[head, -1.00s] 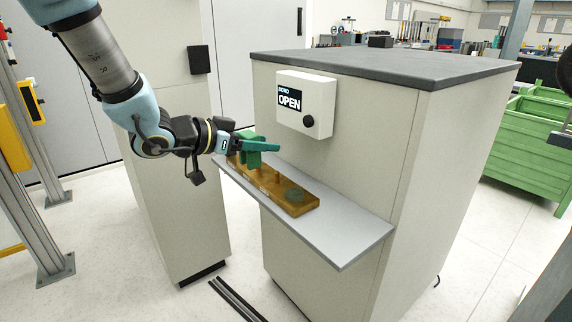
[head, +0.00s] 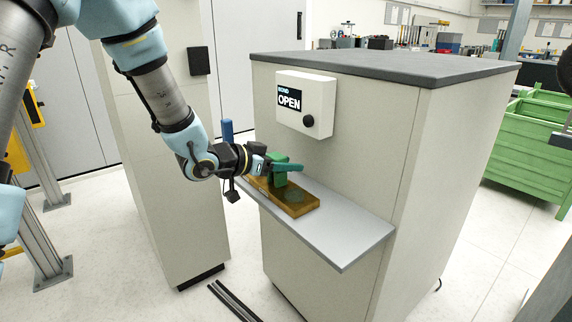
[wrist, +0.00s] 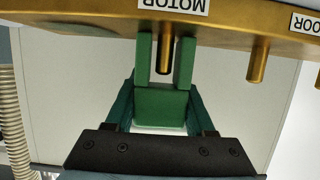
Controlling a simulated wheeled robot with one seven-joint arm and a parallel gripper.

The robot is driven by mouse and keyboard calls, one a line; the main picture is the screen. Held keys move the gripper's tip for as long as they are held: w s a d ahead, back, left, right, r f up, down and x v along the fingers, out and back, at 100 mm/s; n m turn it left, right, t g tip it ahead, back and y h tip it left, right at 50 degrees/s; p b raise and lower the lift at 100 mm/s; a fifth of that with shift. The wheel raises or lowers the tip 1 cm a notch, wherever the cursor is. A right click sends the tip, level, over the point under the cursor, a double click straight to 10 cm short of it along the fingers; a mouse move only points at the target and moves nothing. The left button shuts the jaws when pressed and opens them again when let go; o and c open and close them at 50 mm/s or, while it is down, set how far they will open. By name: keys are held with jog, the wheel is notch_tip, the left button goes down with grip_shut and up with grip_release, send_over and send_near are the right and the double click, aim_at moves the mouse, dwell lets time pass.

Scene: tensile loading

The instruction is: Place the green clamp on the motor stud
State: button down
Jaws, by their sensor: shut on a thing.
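My gripper (head: 283,167) is shut on the green clamp (head: 279,179) over the amber board on the shelf. In the wrist view the teal fingers grip the sides of the clamp (wrist: 160,104), a block with two parallel prongs. The motor stud (wrist: 166,52), a brass post under the upside-down MOTOR label (wrist: 174,6), shows between the two prongs. I cannot tell how deep it sits in the gap or whether it touches. In the head view the clamp and arm hide this stud.
The amber board (head: 302,208) lies on the grey shelf (head: 345,235), whose right part is clear. Another brass post (wrist: 259,60) stands beside the motor stud. A control box (head: 304,103) reading OPEN is on the cabinet wall above. A blue object (head: 227,131) stands behind my arm.

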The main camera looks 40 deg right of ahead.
jog(key=shift+c, duration=1.3)
grip_release()
jog(key=shift+f, duration=0.1)
jog(key=shift+a+r, duration=0.1)
jog(key=shift+r, duration=0.15)
jog(key=v, duration=1.1)
jog(key=shift+a+p, duration=0.4)
jog(key=shift+w+r, duration=0.1)
jog(key=shift+w, duration=0.05)
